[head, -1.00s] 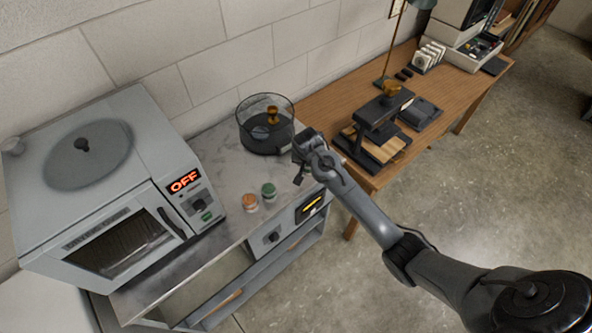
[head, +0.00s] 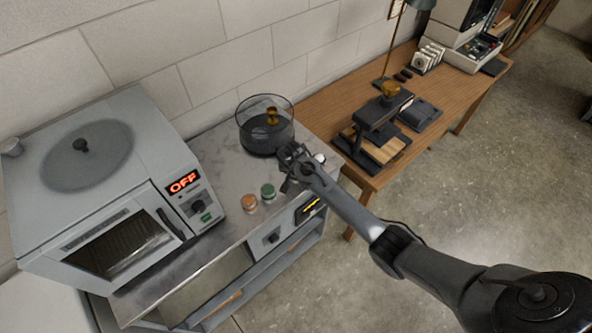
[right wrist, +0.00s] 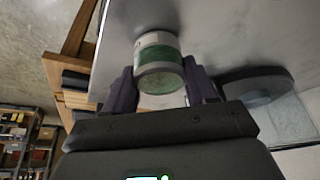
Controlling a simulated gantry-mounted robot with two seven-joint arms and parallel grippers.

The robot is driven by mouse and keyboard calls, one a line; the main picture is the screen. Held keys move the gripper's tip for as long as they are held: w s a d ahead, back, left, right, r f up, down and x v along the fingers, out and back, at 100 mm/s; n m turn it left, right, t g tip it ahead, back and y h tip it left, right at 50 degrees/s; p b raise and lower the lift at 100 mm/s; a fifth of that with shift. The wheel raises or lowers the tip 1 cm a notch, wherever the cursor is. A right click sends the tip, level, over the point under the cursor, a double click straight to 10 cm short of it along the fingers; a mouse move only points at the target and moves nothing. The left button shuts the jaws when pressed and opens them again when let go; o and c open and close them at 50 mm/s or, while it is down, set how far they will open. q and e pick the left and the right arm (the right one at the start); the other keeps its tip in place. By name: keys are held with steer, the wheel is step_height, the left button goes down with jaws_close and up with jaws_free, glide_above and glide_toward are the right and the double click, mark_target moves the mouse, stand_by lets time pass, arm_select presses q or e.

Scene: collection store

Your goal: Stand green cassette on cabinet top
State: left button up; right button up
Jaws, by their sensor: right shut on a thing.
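My right gripper (head: 288,165) is over the right part of the grey cabinet top (head: 222,165), just in front of the dark clear-walled bowl. In the right wrist view its two dark fingers are shut on the green cassette (right wrist: 158,62), a short cylinder with a green band and pale rims. In the head view the gripper mostly hides it. I cannot tell whether it touches the top. My left gripper is out of view.
The bowl (head: 265,140) holds an amber piece and stands near the wall. A grey oven (head: 150,235) reading OFF fills the left. A wooden desk (head: 320,110) with a dark stand (head: 372,135) is to the right. Bare cabinet top lies between oven and bowl.

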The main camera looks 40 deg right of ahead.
steer(key=o, duration=1.1)
steer(key=shift+f, duration=0.1)
steer(key=shift+c, duration=0.2)
steer(key=shift+a+r, duration=0.1)
steer(key=shift+r, duration=0.25)
steer(key=v, duration=1.1)
steer(key=s+a+f+n+y, duration=0.1)
steer(key=s+a+f+n, duration=0.25)
steer(key=s, duration=0.45)
steer(key=s+a+f+n+y, duration=0.1)
steer(key=s+a+f+n, duration=0.15)
steer(key=s+a, duration=0.35)
steer(key=s+a+r+n, duration=0.1)
steer(key=s+a+n, duration=0.1)
steer(key=s, duration=0.6)
steer(key=s+a+r+n+y, duration=0.1)
steer(key=s+a+r+n, duration=0.1)
steer(key=s, duration=0.6)
steer(key=shift+s+r+n+t+y+p, duration=0.3)
steer(key=shift+n+p, duration=0.05)
steer(key=shift+n, duration=0.55)
